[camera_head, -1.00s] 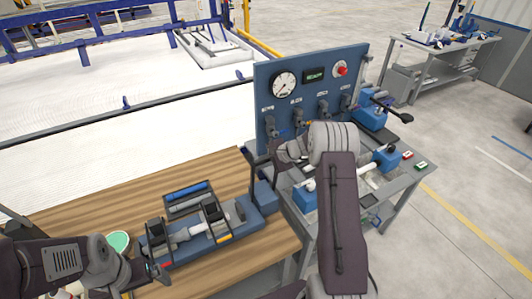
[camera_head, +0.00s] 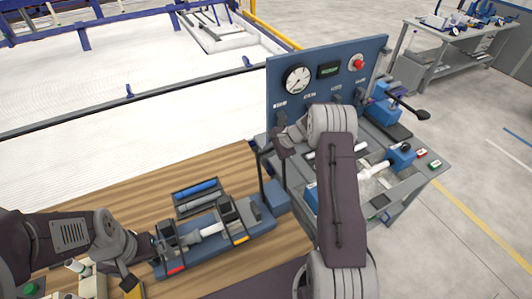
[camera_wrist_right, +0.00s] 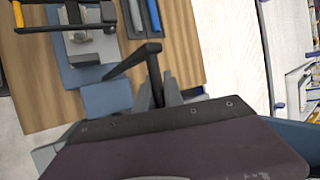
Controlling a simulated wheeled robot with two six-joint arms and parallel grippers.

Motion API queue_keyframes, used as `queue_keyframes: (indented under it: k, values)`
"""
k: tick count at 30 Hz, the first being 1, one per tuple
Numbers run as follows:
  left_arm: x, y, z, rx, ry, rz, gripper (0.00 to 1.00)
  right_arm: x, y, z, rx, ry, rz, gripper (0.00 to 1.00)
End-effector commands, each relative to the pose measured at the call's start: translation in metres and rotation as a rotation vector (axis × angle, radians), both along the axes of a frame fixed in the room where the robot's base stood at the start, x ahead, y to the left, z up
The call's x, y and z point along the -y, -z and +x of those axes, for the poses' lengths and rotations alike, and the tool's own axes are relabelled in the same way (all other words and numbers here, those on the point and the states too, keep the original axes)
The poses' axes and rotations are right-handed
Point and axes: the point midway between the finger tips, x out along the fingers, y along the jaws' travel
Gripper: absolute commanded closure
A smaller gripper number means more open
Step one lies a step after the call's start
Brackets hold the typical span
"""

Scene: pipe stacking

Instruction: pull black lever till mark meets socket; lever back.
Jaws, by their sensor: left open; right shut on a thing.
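The black lever (camera_head: 261,172) stands at the right end of a blue bench fixture (camera_head: 250,228). It also shows in the right wrist view as a black bar with a bend (camera_wrist_right: 130,61). My right gripper (camera_wrist_right: 160,88) is shut on the lever below its bend; in the head view my forearm partly covers this spot. A white pipe (camera_head: 211,230) lies in the fixture between black clamps. My left gripper (camera_head: 147,246) is open, beside the fixture's left end. The mark and the socket are too small to make out.
A dark tray with a blue pipe (camera_head: 195,188) and a grey pipe (camera_head: 199,203) lies behind the fixture. A blue panel with a gauge (camera_head: 298,80) and red button (camera_head: 358,62) stands right. The wooden table (camera_head: 110,195) is bare at back left.

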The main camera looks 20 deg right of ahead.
Motion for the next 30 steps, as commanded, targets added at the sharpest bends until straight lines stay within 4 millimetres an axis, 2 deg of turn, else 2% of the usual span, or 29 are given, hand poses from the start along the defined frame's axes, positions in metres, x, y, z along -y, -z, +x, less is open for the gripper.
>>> queue_keyframes:
  k: [4, 5, 6, 7, 17, 27, 30]
  values:
    - [0.0, 0.001, 0.0, 0.0, 0.0, 0.0, 0.0, -0.001, 0.004, -0.003, -0.008, -0.003, 0.002, 1.0]
    - [0.0, 0.001, 0.0, 0.0, 0.0, 0.0, 0.0, -0.001, 0.004, -0.003, -0.008, -0.003, 0.002, 0.8]
    - [0.0, 0.001, 0.0, 0.0, 0.0, 0.0, 0.0, -0.001, 0.004, -0.003, -0.008, -0.003, 0.002, 0.68]
    - [0.0, 0.001, 0.0, 0.0, 0.0, 0.0, 0.0, -0.001, 0.004, -0.002, -0.008, -0.003, 0.002, 0.66]
    - [0.0, 0.002, 0.0, 0.0, 0.0, 0.0, 0.0, 0.001, -0.001, -0.003, -0.004, 0.0, 0.002, 0.66]
    - [0.0, 0.019, 0.0, 0.0, 0.0, 0.0, 0.0, 0.031, -0.054, -0.032, -0.003, 0.0, 0.0, 0.66]
    - [0.0, 0.021, 0.0, 0.0, 0.0, 0.0, 0.0, 0.035, -0.064, -0.037, -0.005, -0.001, 0.0, 0.66]
